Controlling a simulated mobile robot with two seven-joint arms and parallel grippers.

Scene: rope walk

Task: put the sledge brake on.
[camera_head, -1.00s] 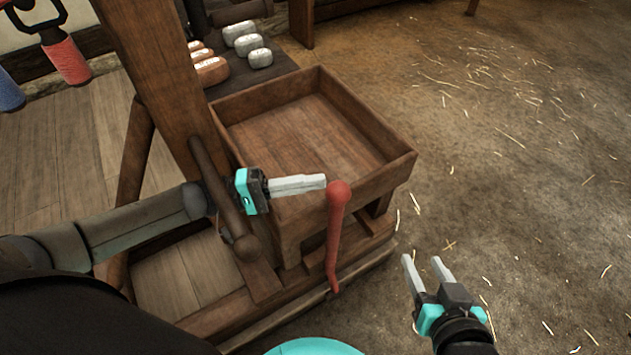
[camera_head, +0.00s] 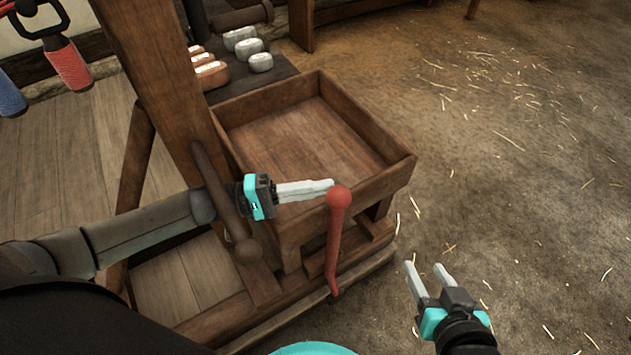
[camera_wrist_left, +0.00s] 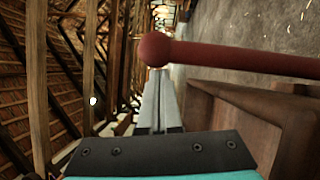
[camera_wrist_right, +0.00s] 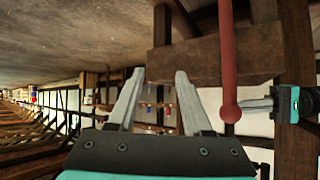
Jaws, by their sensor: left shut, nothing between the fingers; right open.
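The sledge brake looks to be the red lever (camera_head: 337,240) with a round knob on top, at the front right side of the wooden sledge. It stands nearly upright in the head view. My left gripper (camera_head: 331,187) is shut and empty, its fingertips at the lever's knob; whether they touch it is hard to tell. In the left wrist view the knob and lever (camera_wrist_left: 230,60) lie just past the shut fingertips. My right gripper (camera_head: 425,268) is open and empty, low to the right of the lever. The lever also shows in the right wrist view (camera_wrist_right: 228,60).
An empty wooden tray (camera_head: 400,172) sits on the sledge behind the lever. A thick wooden post (camera_head: 155,80) rises at left. Several pale weights (camera_head: 242,40) lie behind the tray. The straw-strewn floor (camera_head: 530,200) at right is clear.

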